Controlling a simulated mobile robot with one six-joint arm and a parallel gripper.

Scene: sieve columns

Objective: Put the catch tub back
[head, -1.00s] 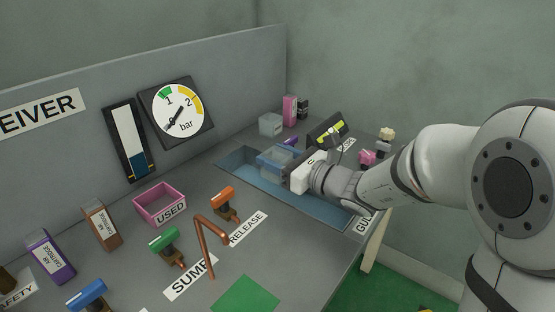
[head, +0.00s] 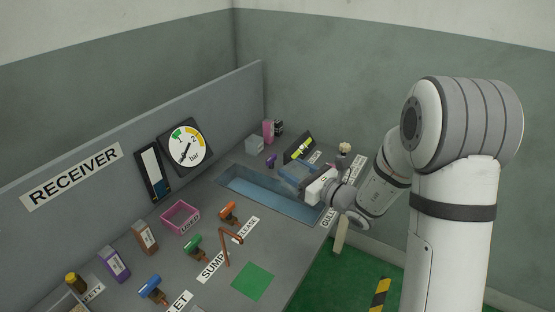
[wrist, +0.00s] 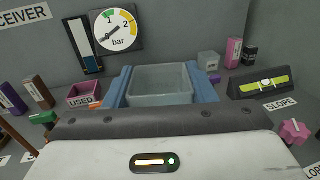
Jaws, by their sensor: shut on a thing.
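The catch tub (wrist: 160,84) is a clear, pale open box, upright, between the two blue fingers of my gripper in the wrist view. In the head view the tub (head: 294,174) shows small and bluish near the right end of the long blue trough (head: 250,188) in the bench, close to the slope panel. My gripper (head: 303,180) is shut on it. The gripper's body hides part of the tub in the head view. I cannot tell the gap between the tub and the bench.
The slope panel (head: 301,147) with its yellow-green level stands right behind the tub. A smaller clear box (head: 254,144), a pink box (head: 268,131) and a purple item (head: 271,160) are beyond. The green square (head: 253,281) is bare.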

